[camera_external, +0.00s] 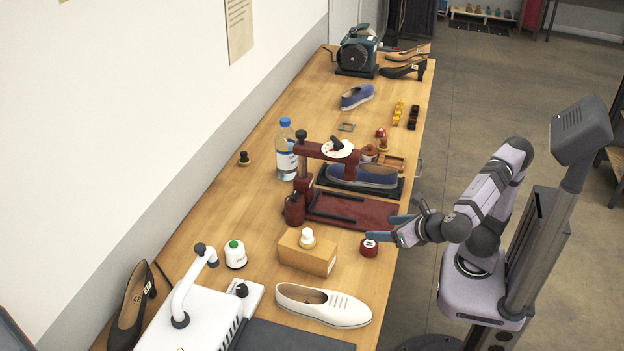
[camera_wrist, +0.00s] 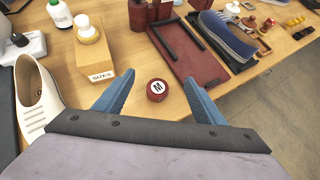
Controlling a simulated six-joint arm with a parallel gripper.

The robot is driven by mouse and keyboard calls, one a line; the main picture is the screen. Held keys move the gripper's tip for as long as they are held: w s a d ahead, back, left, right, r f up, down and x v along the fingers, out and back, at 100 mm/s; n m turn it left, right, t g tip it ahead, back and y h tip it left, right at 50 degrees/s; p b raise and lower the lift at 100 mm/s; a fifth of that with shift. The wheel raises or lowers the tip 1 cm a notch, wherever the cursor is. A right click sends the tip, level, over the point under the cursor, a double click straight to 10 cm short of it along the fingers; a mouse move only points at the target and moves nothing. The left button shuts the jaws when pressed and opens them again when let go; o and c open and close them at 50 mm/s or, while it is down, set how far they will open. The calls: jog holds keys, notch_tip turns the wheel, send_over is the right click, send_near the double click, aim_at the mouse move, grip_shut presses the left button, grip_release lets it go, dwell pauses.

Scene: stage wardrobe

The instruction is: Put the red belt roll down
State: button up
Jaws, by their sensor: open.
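The red belt roll (camera_external: 369,248) is a small dark red round piece with a white label on its face. It rests on the wooden table near the right edge, just right of the cardboard box. In the wrist view the red roll (camera_wrist: 157,90) shows an "M" on its label and lies between and a little beyond my two blue fingertips. My gripper (camera_external: 388,228) is open beside the roll, with its fingers apart. In the wrist view my gripper (camera_wrist: 157,93) holds nothing, and there is a gap between each finger and the roll.
A cardboard box (camera_external: 306,256) with a white-topped item on it stands left of the roll. A cream shoe (camera_external: 324,305) lies in front. A dark red press base (camera_external: 355,210) with a blue shoe (camera_external: 362,176) behind it is further back. The table edge is close on the right.

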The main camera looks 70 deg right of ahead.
send_near(369, 244)
jog(key=x, duration=0.3)
jog(key=shift+r, duration=0.1)
jog(key=shift+b+x, duration=0.5)
jog(key=shift+x, duration=2.5)
jog(key=shift+w+d+f, duration=0.3)
jog(key=shift+d+f, duration=0.05)
jog(key=shift+f, duration=0.15)
jog(key=c, duration=1.3)
jog(key=shift+r, duration=0.1)
notch_tip(369, 244, up, 10)
jog(key=p, duration=0.2)
